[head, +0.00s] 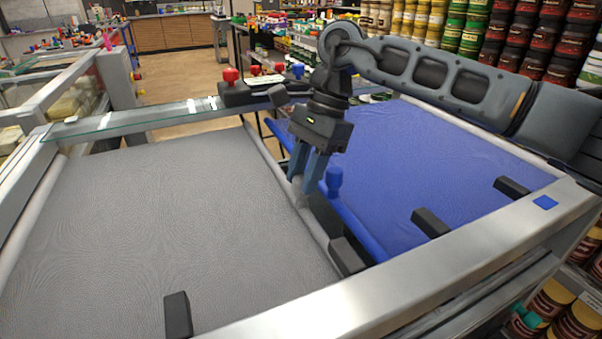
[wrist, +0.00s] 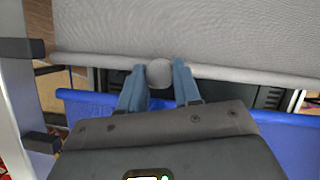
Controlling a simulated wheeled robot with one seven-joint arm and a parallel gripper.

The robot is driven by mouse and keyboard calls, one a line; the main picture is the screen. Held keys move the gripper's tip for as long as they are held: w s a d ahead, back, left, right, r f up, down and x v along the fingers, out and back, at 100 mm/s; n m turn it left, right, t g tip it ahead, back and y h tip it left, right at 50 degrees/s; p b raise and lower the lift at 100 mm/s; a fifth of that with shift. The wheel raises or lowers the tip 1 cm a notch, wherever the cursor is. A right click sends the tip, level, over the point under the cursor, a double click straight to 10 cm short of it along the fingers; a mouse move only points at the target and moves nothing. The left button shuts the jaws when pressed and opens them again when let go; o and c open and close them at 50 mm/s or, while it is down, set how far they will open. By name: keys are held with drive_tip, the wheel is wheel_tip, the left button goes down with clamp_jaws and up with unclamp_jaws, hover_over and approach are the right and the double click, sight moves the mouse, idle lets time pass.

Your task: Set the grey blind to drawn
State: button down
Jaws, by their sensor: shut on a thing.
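The grey blind (head: 160,225) is a cloth sheet spread over the left part of the metal frame. Its pale end bar (head: 283,185) runs along its right edge, close to the blue blind's bar. In the wrist view, the grey blind (wrist: 200,25) fills the top and its round grey knob (wrist: 160,73) sits on the bar. My gripper (head: 308,180) is shut on this knob, with one blue-grey finger on each side; the fingertips also show in the wrist view (wrist: 160,70). In the head view, the fingers hide most of the knob.
A blue blind (head: 430,165) with a blue knob (head: 334,180) lies to the right, across a narrow dark gap. Black blocks (head: 178,315) (head: 348,257) (head: 430,222) stand along the near metal rail (head: 400,290). A dark strip with red knobs (head: 231,75) is behind my gripper.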

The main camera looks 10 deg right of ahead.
drive_tip(key=c, duration=1.1)
unclamp_jaws()
drive_tip(key=shift+o, duration=0.2)
drive_tip(key=v, duration=0.8)
drive_tip(key=shift+b, duration=0.45)
